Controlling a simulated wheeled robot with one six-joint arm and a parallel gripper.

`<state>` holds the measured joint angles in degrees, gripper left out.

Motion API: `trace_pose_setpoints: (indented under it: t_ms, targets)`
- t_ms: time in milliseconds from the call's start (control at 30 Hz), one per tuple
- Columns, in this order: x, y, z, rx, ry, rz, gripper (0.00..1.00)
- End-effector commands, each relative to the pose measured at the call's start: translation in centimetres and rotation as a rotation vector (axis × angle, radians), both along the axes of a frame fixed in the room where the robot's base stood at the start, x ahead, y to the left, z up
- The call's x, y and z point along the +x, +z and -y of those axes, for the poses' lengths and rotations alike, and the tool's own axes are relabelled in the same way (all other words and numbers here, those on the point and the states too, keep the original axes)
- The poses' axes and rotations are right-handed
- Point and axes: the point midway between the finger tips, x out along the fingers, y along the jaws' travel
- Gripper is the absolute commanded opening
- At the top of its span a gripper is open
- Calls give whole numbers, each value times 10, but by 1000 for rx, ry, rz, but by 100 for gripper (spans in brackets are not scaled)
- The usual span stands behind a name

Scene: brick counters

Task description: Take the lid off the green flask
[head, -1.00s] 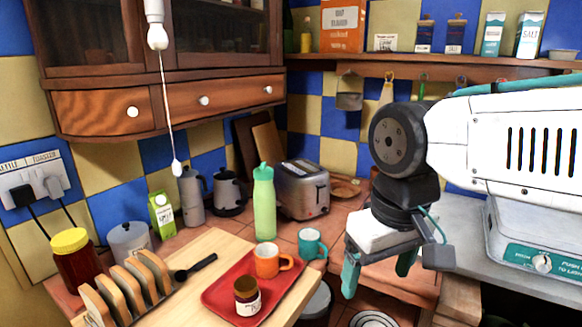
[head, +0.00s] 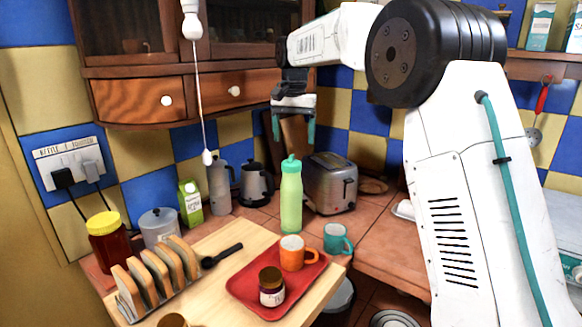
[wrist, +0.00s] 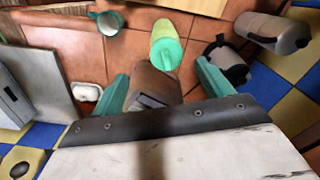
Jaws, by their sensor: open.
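The green flask (head: 291,205) stands upright on the tiled counter behind the tray, with its green lid (head: 291,165) on top. My gripper (head: 293,130) is open and empty, fingers pointing down, and appears above the flask in the head view. In the wrist view, the flask (wrist: 164,32) and its lid (wrist: 166,55) lie beyond the gap between the teal fingers (wrist: 162,88), not between them. Nothing of the flask is hidden in the head view.
The toaster (head: 330,185) stands right of the flask and shows below my fingers in the wrist view (wrist: 153,86). A teal mug (head: 336,239) and orange mug (head: 293,253) are in front. A cupboard (head: 235,92) hangs above.

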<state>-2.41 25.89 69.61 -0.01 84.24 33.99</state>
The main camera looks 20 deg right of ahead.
Motion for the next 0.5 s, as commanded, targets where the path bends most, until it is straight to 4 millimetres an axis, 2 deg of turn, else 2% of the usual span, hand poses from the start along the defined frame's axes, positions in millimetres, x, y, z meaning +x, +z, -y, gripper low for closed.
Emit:
trace_pose_setpoints:
  t_ms: [33,167,500]
  targets:
    - [10,-5,-1,0,-10,-2,79]
    - [20,-14,-3,0,-26,-6,79]
    - [18,-52,-3,0,-27,-7,79]
